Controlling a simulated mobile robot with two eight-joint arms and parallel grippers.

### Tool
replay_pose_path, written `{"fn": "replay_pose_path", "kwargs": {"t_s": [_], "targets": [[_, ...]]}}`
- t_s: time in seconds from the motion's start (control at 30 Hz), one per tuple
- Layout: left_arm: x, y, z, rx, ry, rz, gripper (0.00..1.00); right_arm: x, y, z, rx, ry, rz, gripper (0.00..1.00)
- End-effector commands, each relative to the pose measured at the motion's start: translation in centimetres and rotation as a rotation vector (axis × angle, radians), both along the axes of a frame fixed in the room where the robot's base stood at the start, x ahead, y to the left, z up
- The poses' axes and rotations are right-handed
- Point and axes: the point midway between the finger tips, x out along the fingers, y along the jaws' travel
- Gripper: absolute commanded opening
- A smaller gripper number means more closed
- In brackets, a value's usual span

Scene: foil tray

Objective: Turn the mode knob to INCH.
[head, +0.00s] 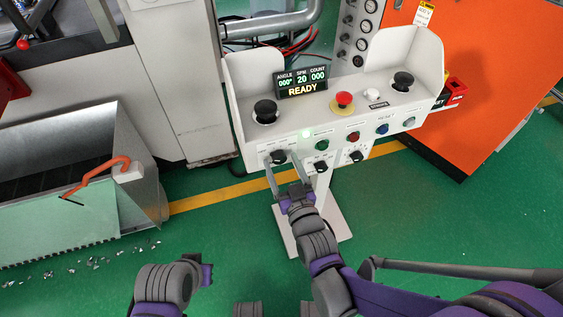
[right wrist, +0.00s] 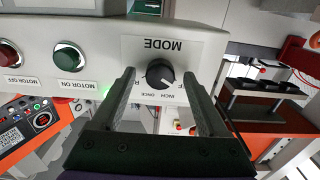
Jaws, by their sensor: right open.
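The black mode knob (head: 279,157) is at the left end of the lower row on the white control panel's front. In the right wrist view the knob (right wrist: 160,74) sits under an upside-down MODE label (right wrist: 164,45), with INCH and ONCE lettering near it on the other side. Its white pointer mark slants toward the lower right there; the exact setting is hard to read. My right gripper (head: 281,160) is open, its fingers on either side of the knob with gaps showing. My left gripper (head: 205,273) is low in the head view, far from the panel; its jaws are unclear.
The control panel (head: 250,148) carries a red mushroom button (head: 343,101), black palm buttons, a lit display (head: 302,82) and several other buttons and knobs. A metal chute (head: 140,150) stands left and an orange cabinet (head: 490,90) right. Green floor is open in front.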

Motion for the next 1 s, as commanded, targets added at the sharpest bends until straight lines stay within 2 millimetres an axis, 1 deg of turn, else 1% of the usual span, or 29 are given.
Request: {"fn": "replay_pose_path", "kwargs": {"t_s": [0.13,0.37,0.4,0.47,0.5,0.57,0.6,0.67,0.8,0.83,1.0], "targets": [[0.01,0.00,-0.08,0.000,0.000,0.000,0.00,0.79,0.27,-0.01,0.000,0.000,0.000,0.77],[0.01,0.00,-0.07,0.000,0.000,0.000,0.00,0.85,0.29,0.01,0.000,0.000,0.000,0.77],[0.01,0.00,-0.07,0.000,0.000,0.000,0.00,0.84,0.28,0.01,0.000,0.000,0.000,0.75],[0.01,0.00,-0.07,0.000,0.000,0.000,0.00,0.84,0.27,0.01,0.000,0.000,0.000,0.64],[0.01,0.00,-0.07,0.000,0.000,0.000,0.00,0.84,0.27,0.01,0.000,0.000,0.000,0.57],[0.01,0.00,-0.08,0.000,0.000,0.000,0.00,0.84,0.27,0.01,0.000,0.000,0.000,0.46],[0.01,0.00,-0.08,0.000,0.000,0.000,0.00,0.83,0.27,0.01,0.000,0.000,0.000,0.39],[0.01,0.00,-0.08,0.000,0.000,0.000,0.00,0.83,0.27,0.01,0.000,0.000,0.000,0.28],[0.01,0.00,-0.07,0.000,0.000,0.000,0.00,0.82,0.27,0.01,0.000,0.000,0.000,0.03],[0.01,0.00,-0.08,0.000,0.000,0.000,0.00,0.82,0.27,0.01,0.000,0.000,0.000,0.00],[0.01,0.00,-0.10,0.000,0.000,0.000,0.00,0.82,0.27,-0.01,0.005,0.002,0.000,0.00]]}}
